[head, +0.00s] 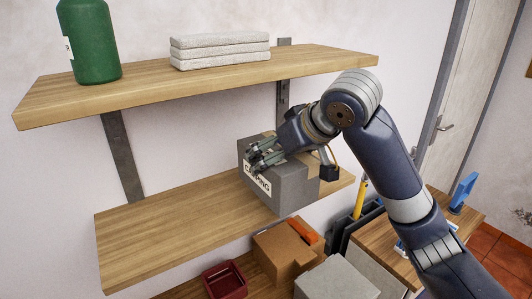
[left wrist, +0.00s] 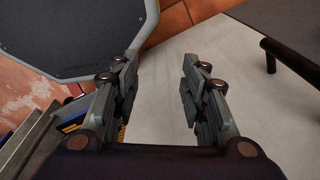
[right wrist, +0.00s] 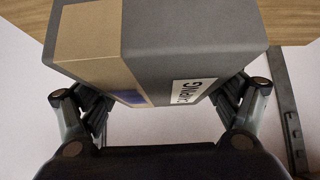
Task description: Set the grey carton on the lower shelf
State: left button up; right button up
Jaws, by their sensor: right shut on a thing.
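The grey carton (head: 290,188), with a brown band and a white label, is at the right end of the lower shelf (head: 165,225) in the head view. Whether its base touches the board cannot be told. My right gripper (head: 262,160) is shut on the carton, its fingers on the carton's upper part. In the right wrist view the carton (right wrist: 190,40) sits between the fingers of my right gripper (right wrist: 165,105). My left gripper (left wrist: 155,95) is open and empty in the left wrist view, over a pale surface; it is not in the head view.
The upper shelf (head: 200,83) holds a green bottle (head: 90,40) and folded towels (head: 220,50). Below are a dark red bin (head: 225,281), a brown box with an orange item (head: 284,252) and a grey box (head: 335,280). The lower shelf's left part is clear.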

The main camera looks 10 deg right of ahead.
jog(key=w+d+p, duration=0.1)
jog(key=w, duration=0.1)
jog(key=w+d, duration=0.1)
jog(key=shift+w+d+r+p, duration=0.15)
jog(key=shift+w+r+p, duration=0.05)
jog(key=shift+w+p, duration=0.2)
jog(key=w+f+p, duration=0.1)
jog(key=w, duration=0.1)
jog(key=w+d+f+p, duration=0.1)
jog(key=w+f+p, duration=0.1)
jog(key=w+d+f+p, duration=0.1)
jog(key=w, duration=0.1)
jog(key=shift+w+f+p, duration=0.25)
jog(key=shift+w+p, duration=0.1)
pick_arm(q)
notch_tip(320, 180, up, 7)
jog(key=s, duration=0.1)
jog(key=shift+s+d, duration=0.2)
jog(key=shift+s, duration=0.15)
pick_arm(e)
jog(key=shift+f, duration=0.2)
jog(key=o, duration=1.3)
jog(key=shift+f, duration=0.15)
pick_arm(q)
jog(key=shift+w, duration=0.15)
pick_arm(e)
jog(key=shift+o, duration=0.2)
jog(key=shift+s, duration=0.1)
pick_arm(q)
jog(key=shift+w, duration=0.15)
